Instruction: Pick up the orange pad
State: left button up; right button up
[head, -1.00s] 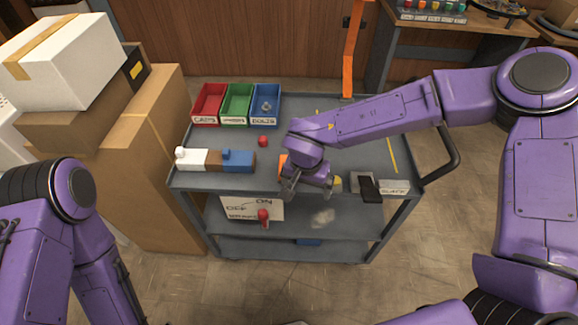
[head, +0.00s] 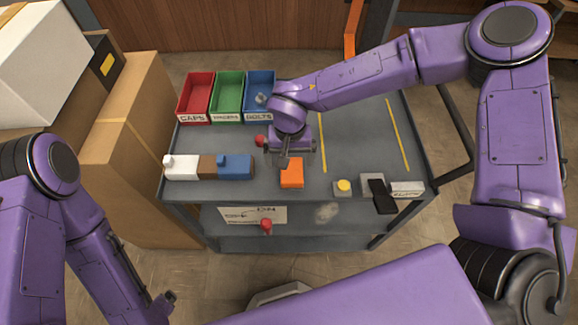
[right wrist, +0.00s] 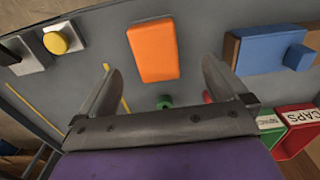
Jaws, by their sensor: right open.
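The orange pad (head: 292,174) lies flat on the top shelf of the grey cart (head: 345,186), near its front edge. In the right wrist view the orange pad (right wrist: 154,50) shows whole, beyond and roughly between my fingertips. My right gripper (head: 290,156) is over the cart just behind the pad, and its open fingers (right wrist: 156,64) hold nothing. In the head view it covers at most the pad's far edge. A dark end of my left arm (head: 164,304) shows low at the left, away from the cart; its fingers cannot be made out.
A blue block (head: 235,167) stands left of the pad, beside brown and white ones. A yellow button (head: 343,186) and a black-handled device (head: 381,196) are to the right. Red (head: 194,98), green (head: 228,97) and blue (head: 259,85) bins stand behind. A small red piece (head: 260,141) lies near my right gripper.

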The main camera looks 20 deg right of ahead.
aim_at(292, 170)
jog(key=f, duration=0.2)
jog(key=f+p, duration=0.1)
jog(key=f, duration=0.3)
jog(key=shift+w+d+f+p, duration=0.1)
jog(key=shift+d+f+p, duration=0.05)
jog(key=shift+d+p, duration=0.25)
jog(key=shift+f, duration=0.35)
jog(key=c, duration=1.2)
jog(key=shift+c, duration=0.2)
